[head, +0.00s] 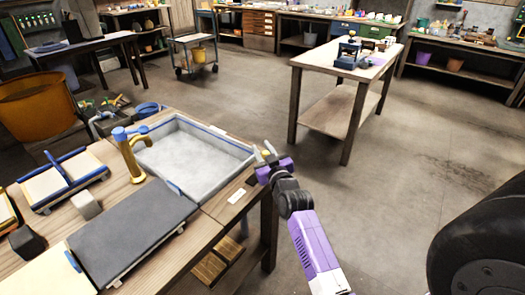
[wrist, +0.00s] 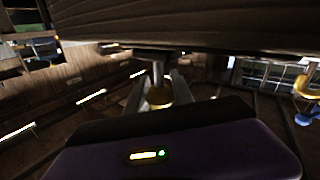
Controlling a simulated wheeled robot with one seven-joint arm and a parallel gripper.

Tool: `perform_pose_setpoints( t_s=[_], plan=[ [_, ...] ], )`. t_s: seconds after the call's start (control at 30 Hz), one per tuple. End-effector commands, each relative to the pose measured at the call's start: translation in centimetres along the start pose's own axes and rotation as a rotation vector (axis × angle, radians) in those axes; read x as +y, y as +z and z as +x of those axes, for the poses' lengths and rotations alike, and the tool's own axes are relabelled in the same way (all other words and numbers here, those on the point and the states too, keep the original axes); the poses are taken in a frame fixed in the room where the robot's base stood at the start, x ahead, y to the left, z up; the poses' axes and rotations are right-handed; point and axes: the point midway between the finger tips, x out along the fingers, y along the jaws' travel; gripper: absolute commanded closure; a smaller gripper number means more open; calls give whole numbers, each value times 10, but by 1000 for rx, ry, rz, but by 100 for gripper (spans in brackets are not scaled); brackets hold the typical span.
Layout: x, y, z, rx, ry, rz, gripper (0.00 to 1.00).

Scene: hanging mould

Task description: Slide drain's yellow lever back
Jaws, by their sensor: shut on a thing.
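The yellow lever (wrist: 158,96) shows in the wrist view as a rounded yellow end between my two fingers. A grey metal fitting (wrist: 157,66), seemingly the drain, is just behind it, under a dark wooden board. My gripper (wrist: 158,93) is shut on the lever. In the head view my gripper (head: 265,151) is at the right edge of the workbench, beside the near right corner of the grey basin (head: 235,178). A small yellowish spot shows at the fingertips there. The lever's full length and slot are hidden.
The workbench (head: 165,215) carries a brass tap (head: 130,155) with a blue handle and a dark flat slab (head: 130,235). The wooden board (wrist: 190,22) runs close above my fingers in the wrist view. Open floor (head: 390,190) lies to the right.

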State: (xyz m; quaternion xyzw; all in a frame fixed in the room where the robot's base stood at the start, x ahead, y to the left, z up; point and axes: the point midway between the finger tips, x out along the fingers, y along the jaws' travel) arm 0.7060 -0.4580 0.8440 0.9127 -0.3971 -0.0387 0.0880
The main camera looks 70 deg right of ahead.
Motion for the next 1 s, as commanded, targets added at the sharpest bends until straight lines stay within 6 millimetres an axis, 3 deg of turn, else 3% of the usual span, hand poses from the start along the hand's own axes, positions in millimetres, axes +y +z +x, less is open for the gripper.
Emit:
perform_pose_setpoints(
  t_s=[0.03, 0.07, 0.13, 0.53, 1.0],
  plan=[
    [5, 0, 1, -1, 9, -1, 100],
    [5, 0, 1, -1, 9, -1, 66],
    [5, 0, 1, 0, 9, -1, 52],
    [3, 1, -4, -1, 5, -1, 50],
    [4, 1, -68, -2, 6, -2, 50]
  ],
)
